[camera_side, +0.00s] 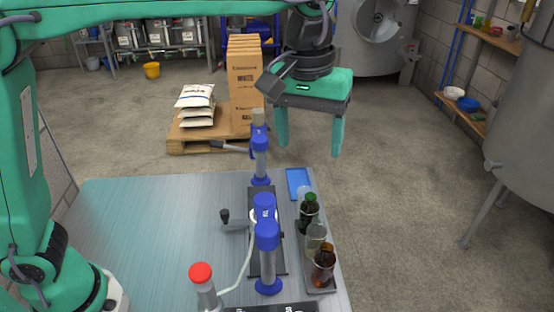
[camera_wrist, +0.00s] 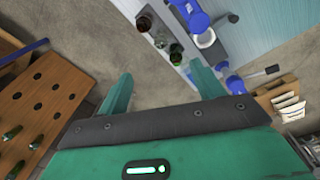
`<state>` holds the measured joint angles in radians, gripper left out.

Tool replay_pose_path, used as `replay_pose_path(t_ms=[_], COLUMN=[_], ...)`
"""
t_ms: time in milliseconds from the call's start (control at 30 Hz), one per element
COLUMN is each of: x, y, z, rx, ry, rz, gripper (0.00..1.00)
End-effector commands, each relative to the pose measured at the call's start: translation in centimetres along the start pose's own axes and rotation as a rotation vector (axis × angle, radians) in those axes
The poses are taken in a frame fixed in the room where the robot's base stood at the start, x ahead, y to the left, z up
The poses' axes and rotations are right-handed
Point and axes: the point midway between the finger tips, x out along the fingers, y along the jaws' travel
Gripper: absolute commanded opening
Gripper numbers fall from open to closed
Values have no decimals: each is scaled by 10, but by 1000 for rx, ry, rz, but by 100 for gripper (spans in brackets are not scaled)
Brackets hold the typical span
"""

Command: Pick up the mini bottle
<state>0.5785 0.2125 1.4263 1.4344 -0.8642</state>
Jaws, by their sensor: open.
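Several small bottles stand on a narrow dark tray (camera_side: 320,288) along the right edge of the metal table. They include an amber bottle (camera_side: 324,265), a clear bottle (camera_side: 315,240) and a dark green bottle (camera_side: 309,214) with a green cap; a paler one is partly hidden behind it. I cannot tell which is the mini bottle. My gripper (camera_side: 310,150) is open and empty, above and beyond the table's far end. In the wrist view, the dark green bottle (camera_wrist: 176,52) and amber bottle (camera_wrist: 144,23) show beyond my open fingers (camera_wrist: 160,75).
Blue-capped posts (camera_side: 267,240) and a red-topped device (camera_side: 201,275) stand left of the bottles. A flat blue item (camera_side: 298,183) lies at the table's far right corner. Stacked boxes (camera_side: 245,85) stand on a pallet behind. A wooden rack (camera_wrist: 40,95) shows in the wrist view.

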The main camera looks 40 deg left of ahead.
Motion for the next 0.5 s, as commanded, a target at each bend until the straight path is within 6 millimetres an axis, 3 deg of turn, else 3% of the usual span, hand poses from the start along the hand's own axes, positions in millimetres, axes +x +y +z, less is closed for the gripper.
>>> replay_pose_path(t_ms=[200, 500], x=[12, 24], y=[27, 52], z=[6, 13], rx=[-20, -42], ry=[-23, -42], rz=[-25, -51], gripper=[67, 67])
